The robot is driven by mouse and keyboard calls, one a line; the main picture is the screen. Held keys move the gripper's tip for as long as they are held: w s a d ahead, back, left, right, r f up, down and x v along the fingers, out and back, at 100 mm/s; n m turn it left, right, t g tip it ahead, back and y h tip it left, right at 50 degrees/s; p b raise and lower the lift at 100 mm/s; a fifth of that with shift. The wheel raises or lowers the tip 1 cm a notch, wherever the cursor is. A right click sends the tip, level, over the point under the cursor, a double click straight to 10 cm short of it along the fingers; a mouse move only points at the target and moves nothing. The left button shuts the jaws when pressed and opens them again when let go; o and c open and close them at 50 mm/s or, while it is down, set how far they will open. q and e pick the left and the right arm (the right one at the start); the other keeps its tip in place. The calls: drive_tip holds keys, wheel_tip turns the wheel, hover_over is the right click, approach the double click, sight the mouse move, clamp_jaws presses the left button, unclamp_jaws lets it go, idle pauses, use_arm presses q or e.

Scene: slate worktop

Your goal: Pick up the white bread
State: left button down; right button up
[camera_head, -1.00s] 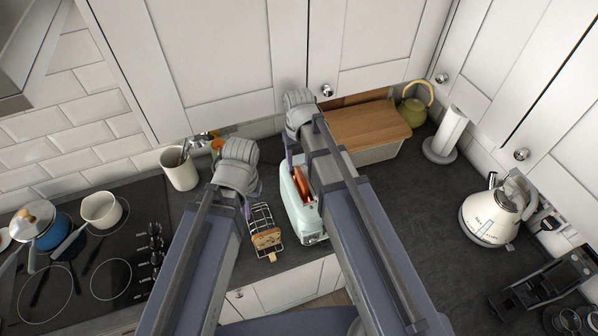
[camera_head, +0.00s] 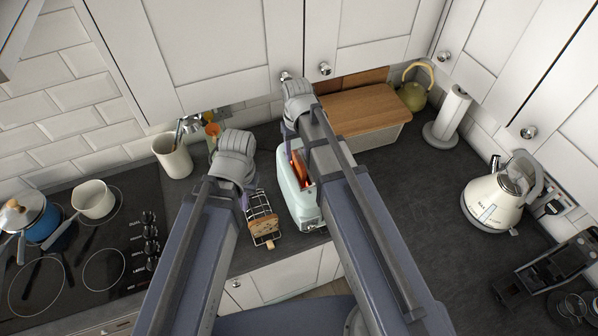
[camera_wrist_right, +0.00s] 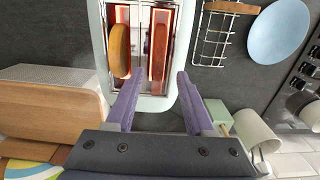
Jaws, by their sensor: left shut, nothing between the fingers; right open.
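A pale mint toaster (camera_head: 304,211) stands on the worktop; it also shows in the right wrist view (camera_wrist_right: 191,106). In the right wrist view a golden-brown bread slice (camera_wrist_right: 120,50) is in its left slot and a redder slice (camera_wrist_right: 160,45) is in its right slot. I cannot tell which is the white bread. My right gripper (camera_wrist_right: 156,84) is open and empty, its fingers reaching over the toaster's near end, apart from the slices. In the head view its fingers are mostly hidden. My left gripper (camera_head: 246,202) is shut and empty, beside the toast rack.
A wire toast rack (camera_head: 259,205) with a brown slice (camera_head: 263,227) stands left of the toaster. A wooden-lidded bin (camera_head: 362,116) is behind at the right. A utensil pot (camera_head: 173,157) is at left, a cream kettle (camera_head: 494,200) far right.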

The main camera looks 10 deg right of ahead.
sight(298, 158)
wheel_tip(298, 158, down, 4)
drive_tip(key=b, duration=0.3)
drive_tip(key=shift+d+r, duration=0.1)
drive_tip(key=shift+d, duration=0.05)
drive_tip(key=shift+r, duration=0.1)
drive_tip(key=shift+c, duration=0.4)
clamp_jaws()
